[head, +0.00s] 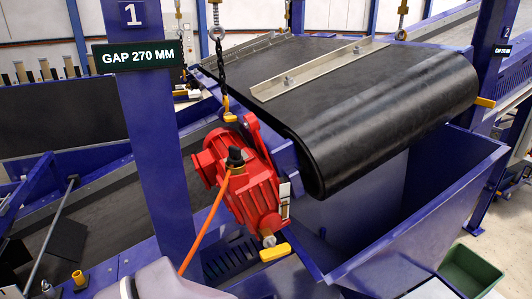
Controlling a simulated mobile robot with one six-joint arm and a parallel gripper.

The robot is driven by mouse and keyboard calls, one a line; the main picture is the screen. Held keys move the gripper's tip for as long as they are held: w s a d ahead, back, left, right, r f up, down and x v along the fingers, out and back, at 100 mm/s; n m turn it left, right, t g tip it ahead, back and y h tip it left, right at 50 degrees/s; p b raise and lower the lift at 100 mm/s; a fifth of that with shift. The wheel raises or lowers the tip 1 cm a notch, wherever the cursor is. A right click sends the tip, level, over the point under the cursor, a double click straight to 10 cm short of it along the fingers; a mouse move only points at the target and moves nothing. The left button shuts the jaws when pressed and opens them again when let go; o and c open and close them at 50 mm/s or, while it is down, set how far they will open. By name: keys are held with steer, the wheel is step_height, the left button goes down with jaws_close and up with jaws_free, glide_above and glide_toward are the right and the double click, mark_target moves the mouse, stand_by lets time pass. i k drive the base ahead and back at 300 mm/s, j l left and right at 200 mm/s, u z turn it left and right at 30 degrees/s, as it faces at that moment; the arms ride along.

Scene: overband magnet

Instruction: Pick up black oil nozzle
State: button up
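A small black piece with a yellow part below it, which looks like the black oil nozzle (236,157), sits at the top of the red gear motor (248,187). A thin orange hose or rod (204,228) runs from just below it down to the lower left. I cannot tell how the nozzle is seated on the motor. My gripper is not in view. A pale rounded shape at the bottom edge, perhaps part of my arm, covers the lower end of the orange line.
A blue post (158,150) marked 1 with a "GAP 270 MM" sign stands left of the motor. A black belt drum (395,110) and a deep blue chute (440,215) are to the right. A chain (220,65) hangs above the motor. A green bin (470,270) is at the lower right.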

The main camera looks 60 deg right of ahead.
mark_target(235, 152)
steer(key=z, duration=1.7)
steer(key=k+l+u, duration=0.15)
steer(key=u, duration=2.65)
steer(key=k+j+z, duration=0.15)
steer(key=z, duration=2.35)
